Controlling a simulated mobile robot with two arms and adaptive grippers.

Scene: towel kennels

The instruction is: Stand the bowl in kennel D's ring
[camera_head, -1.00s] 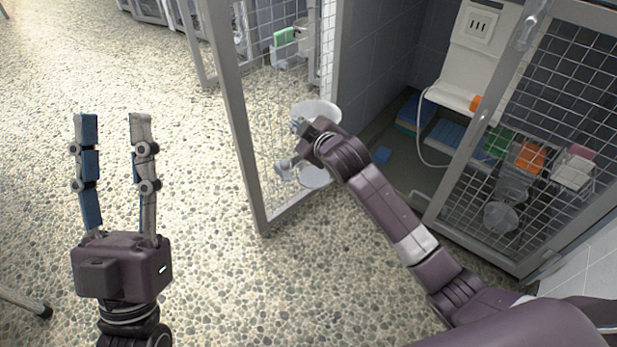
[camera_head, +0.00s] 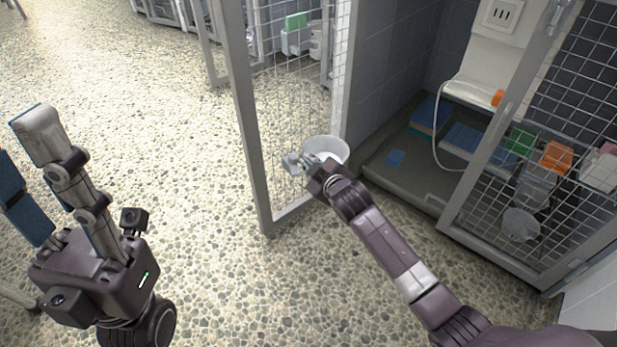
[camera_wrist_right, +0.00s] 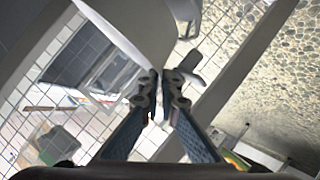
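The white bowl (camera_head: 325,148) is at the mesh of the open kennel door, beside its lower part. My right gripper (camera_head: 306,168) is at the bowl's near left side. In the right wrist view its fingers (camera_wrist_right: 163,78) are nearly together at the edge of the pale bowl (camera_wrist_right: 138,28), so it appears shut on the rim. A light grey fitting (camera_head: 291,161) shows left of the gripper. I cannot make out the ring clearly, or whether the bowl touches it. My left gripper (camera_head: 38,180) is open and empty over the floor at the left.
The open mesh door's grey frame (camera_head: 245,110) stands left of the bowl. Behind is a tiled kennel with blue towels (camera_head: 465,137) and a white hose (camera_head: 434,130). Another mesh door (camera_head: 575,130) with baskets and a clear bowl (camera_head: 520,224) is at right. Pebbled floor is free at left.

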